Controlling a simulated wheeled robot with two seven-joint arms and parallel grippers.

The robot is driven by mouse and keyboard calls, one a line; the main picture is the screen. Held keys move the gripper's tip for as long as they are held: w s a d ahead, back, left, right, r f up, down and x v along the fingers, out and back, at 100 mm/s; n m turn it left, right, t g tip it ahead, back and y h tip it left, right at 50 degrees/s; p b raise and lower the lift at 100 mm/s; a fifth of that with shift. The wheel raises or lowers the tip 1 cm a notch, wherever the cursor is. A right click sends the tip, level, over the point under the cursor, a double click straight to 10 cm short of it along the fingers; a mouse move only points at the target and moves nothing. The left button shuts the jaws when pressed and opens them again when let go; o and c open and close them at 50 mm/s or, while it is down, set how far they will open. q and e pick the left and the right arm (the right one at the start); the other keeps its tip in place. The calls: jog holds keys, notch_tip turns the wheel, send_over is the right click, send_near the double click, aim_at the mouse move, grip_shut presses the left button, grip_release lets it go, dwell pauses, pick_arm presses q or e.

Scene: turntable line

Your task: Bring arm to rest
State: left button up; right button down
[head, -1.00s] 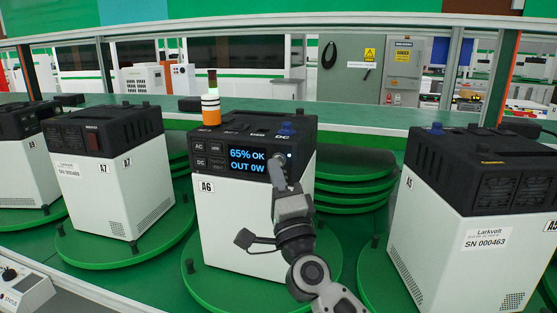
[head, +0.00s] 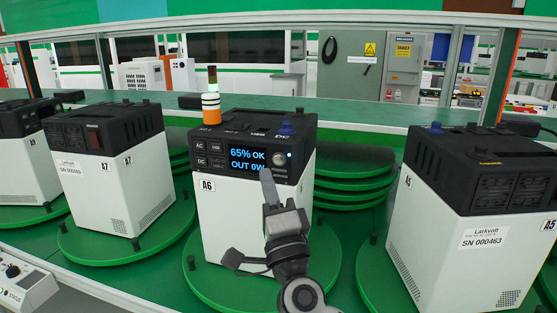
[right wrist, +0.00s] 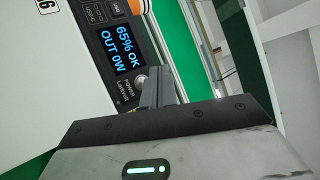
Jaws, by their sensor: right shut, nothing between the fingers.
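My right gripper (head: 267,176) is shut and empty in front of the power unit A6 (head: 230,215). Its fingertips are just below the round button (head: 279,159) and by the lower right of the lit display (head: 247,160), which reads 65% OK, OUT 0W. Whether the tips touch the panel is hard to tell. In the right wrist view the shut fingers (right wrist: 158,88) appear beside the display (right wrist: 123,48) and the button (right wrist: 140,82). My left gripper is not in view.
Unit A6 stands on a green round turntable (head: 210,285). Unit A7 (head: 105,190) is to the left, and unit A5 (head: 445,250) is close on the right. A control box (head: 22,285) sits at lower left.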

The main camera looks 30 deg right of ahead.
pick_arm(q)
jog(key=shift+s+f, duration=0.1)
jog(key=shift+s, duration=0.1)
pick_arm(e)
jog(key=s+a+f+n+g+y, duration=0.3)
jog(key=a+f+n+y, duration=0.3)
jog(key=f+n, duration=0.4)
jog(key=s+a+f+n+g+y, duration=0.3)
jog(key=a+f+n+y, duration=0.3)
jog(key=f, duration=0.6)
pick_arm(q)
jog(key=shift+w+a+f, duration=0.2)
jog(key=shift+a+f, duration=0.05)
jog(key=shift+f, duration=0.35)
pick_arm(e)
jog(key=s+d+f+n+g+h, duration=0.1)
jog(key=s+f+n+g+h, duration=0.2)
jog(key=s+f, duration=0.9)
notch_tip(320, 180, down, 4)
jog(key=n+g, duration=0.3)
jog(key=g, duration=0.1)
jog(key=shift+s+f+g, duration=0.15)
jog(key=shift+g, duration=0.15)
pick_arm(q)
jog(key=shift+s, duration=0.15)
